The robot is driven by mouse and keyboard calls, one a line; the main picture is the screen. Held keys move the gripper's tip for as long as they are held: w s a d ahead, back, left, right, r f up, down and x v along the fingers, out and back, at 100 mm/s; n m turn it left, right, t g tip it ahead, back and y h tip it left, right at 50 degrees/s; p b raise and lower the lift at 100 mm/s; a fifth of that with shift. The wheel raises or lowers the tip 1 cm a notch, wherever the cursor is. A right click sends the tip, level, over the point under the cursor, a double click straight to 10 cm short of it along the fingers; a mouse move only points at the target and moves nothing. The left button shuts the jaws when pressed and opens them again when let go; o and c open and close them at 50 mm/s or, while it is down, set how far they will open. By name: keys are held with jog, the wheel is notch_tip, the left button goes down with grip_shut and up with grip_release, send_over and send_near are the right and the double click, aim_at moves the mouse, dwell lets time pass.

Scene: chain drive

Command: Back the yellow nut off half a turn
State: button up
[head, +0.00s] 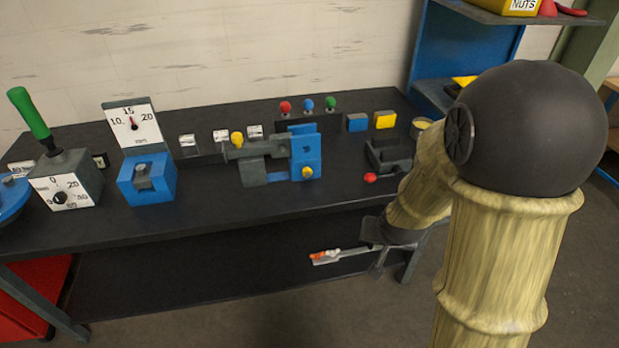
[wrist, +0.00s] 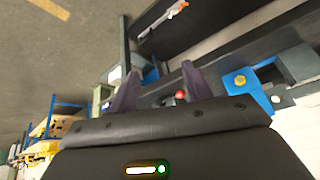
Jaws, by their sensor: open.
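The yellow nut (head: 307,172) sits low on the front of a blue block (head: 305,145), part of a grey and blue fixture on the bench. In the wrist view a yellow nut (wrist: 240,81) shows on blue, right of the fingers. My gripper (head: 378,258) is in front of the bench's right end, below and right of the nut and apart from it. In the wrist view the two fingers of my gripper (wrist: 160,85) are spread, with nothing held between them.
A red button (head: 370,177) lies on the black bench (head: 230,200), right of the nut, near a dark vice-like block (head: 388,155). A grey tool with an orange end (head: 325,257) lies on the lower shelf. Blue and yellow blocks stand behind. My arm covers the right side.

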aim_at(308, 174)
jog(key=w+a+f+t+b, duration=0.1)
jog(key=w+a+f+t, duration=0.3)
jog(key=w+t, duration=0.15)
jog(key=w+a+f+t, duration=0.4)
jog(key=w, duration=0.3)
jog(key=a+n+y, duration=0.1)
jog(key=a, duration=0.1)
jog(key=a+n+t+y, duration=0.1)
jog(key=y, duration=0.1)
jog(key=a+t+y, duration=0.1)
jog(key=a+y, duration=0.1)
jog(key=shift+s+a+n, duration=0.3)
jog(key=shift+s+n, duration=0.05)
jog(key=shift+n, duration=0.05)
jog(key=p+x, duration=0.2)
jog(key=x, duration=1.4)
jog(key=shift+w+d+r, duration=0.1)
jog(key=shift+r, duration=0.1)
jog(key=shift+w+a, duration=0.25)
jog(key=shift+w, duration=0.25)
